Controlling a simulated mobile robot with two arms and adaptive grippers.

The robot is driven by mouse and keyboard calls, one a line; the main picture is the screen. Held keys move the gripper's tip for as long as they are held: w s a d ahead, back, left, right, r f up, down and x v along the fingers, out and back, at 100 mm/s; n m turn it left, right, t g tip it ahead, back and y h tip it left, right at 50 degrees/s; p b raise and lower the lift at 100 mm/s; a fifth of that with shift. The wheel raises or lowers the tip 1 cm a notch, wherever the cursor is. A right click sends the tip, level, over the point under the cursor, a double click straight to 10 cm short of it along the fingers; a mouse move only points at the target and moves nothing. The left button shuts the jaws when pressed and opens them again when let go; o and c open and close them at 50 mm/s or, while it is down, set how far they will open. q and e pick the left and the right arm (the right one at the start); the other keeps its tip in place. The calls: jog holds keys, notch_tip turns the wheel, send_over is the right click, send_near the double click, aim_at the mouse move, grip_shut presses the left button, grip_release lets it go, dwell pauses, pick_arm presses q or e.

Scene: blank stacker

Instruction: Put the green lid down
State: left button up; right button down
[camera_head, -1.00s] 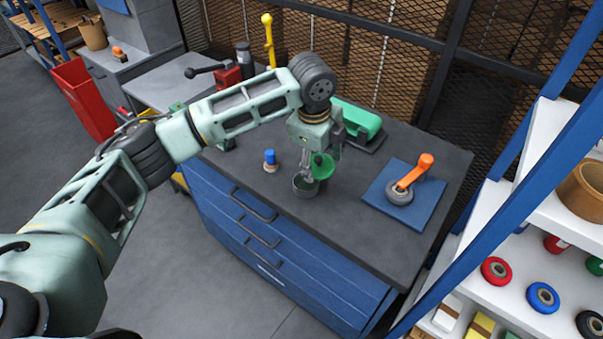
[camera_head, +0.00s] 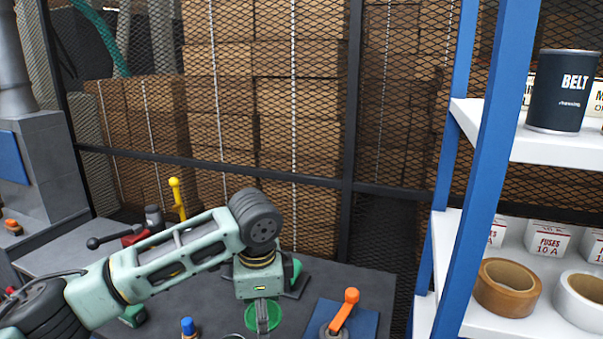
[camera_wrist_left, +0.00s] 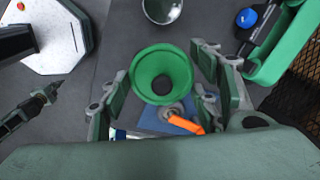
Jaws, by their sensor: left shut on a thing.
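My left gripper (camera_head: 262,318) is shut on the green lid (camera_head: 264,312), low over the dark worktop in the head view. In the left wrist view the lid (camera_wrist_left: 162,75) is a round green dish between the fingers of my left gripper (camera_wrist_left: 172,90). I cannot tell if it touches the worktop. An open metal cup (camera_wrist_left: 162,8) stands apart from the lid, cut off by the top edge; only a sliver of its rim shows in the head view. A dark jointed part, probably my right gripper (camera_wrist_left: 45,95), shows small at the left; its jaws are unclear.
An orange-handled tool (camera_head: 344,312) stands on a blue mat (camera_head: 363,320), right of my gripper. A green-bodied device (camera_wrist_left: 285,45) lies behind it. A blue-topped item (camera_head: 188,328) is at the left. A blue-posted shelf (camera_head: 490,170) stands right; wire mesh (camera_head: 300,100) closes the back.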

pick_arm(q)
jog(key=s+a+f+n, duration=0.1)
jog(key=s+a+n, duration=0.2)
jog(key=s+n, duration=0.2)
jog(key=s+a+f+n+g+y, duration=0.1)
jog(key=s+a+n, duration=0.3)
jog(key=s, duration=0.4)
jog(key=s+a+f+n, duration=0.1)
jog(key=s+a+n, duration=0.2)
jog(key=s+n, duration=0.4)
jog(key=shift+a+f+g, duration=0.35)
jog(key=shift+f+g, duration=0.05)
jog(key=shift+a, duration=0.1)
